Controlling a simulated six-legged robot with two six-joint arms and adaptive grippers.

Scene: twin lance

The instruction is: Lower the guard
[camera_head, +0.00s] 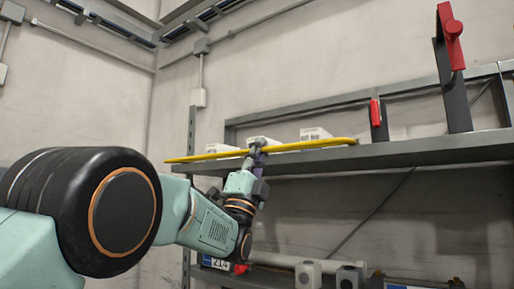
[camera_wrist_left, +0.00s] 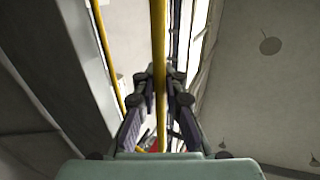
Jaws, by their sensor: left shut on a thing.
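A long thin yellow bar (camera_head: 310,144), which looks like the guard, runs nearly level along the front of the upper shelf in the head view. Its right end bends beside the shelf edge. My left gripper (camera_head: 257,149) is shut on the bar left of its middle, with the arm reaching up from below. In the left wrist view the yellow bar (camera_wrist_left: 158,35) passes between the two dark fingers of the left gripper (camera_wrist_left: 160,78). A second yellow length (camera_wrist_left: 104,55) shows left of it there; I cannot tell whether it is the same piece. My right gripper is out of view.
The grey upper shelf (camera_head: 430,149) carries several white boxes (camera_head: 315,133), a small red-handled piece (camera_head: 375,112) and a tall dark upright with a red handle (camera_head: 450,38). Below are a grey pipe (camera_head: 275,259) and a numbered label (camera_head: 217,263).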

